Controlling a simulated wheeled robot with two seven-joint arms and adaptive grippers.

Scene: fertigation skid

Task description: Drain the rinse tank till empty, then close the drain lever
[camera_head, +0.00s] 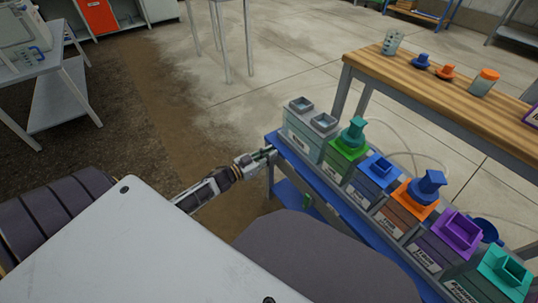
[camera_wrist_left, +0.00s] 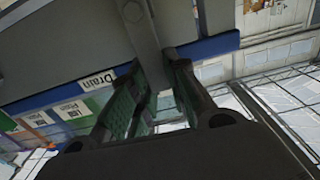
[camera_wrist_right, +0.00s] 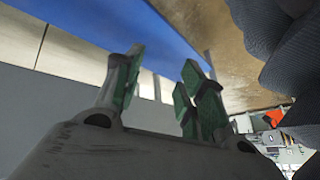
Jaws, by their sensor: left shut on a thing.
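The grey tank (camera_head: 305,133) with two square openings stands at the left end of the blue skid in the head view. I cannot read which tank it is or see its liquid level. My left gripper (camera_head: 264,156) is at the skid's left end. In the left wrist view a grey bar, seemingly the drain lever (camera_wrist_left: 141,25), runs down between the fingers of my left gripper (camera_wrist_left: 155,68), which is shut on it. My right gripper (camera_wrist_right: 162,80) is open and empty in the right wrist view.
Several labelled tanks with coloured tops, such as a green one (camera_head: 347,151) and an orange one (camera_head: 413,199), line the skid. A wooden bench (camera_head: 440,88) with small caps and jars stands behind it.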

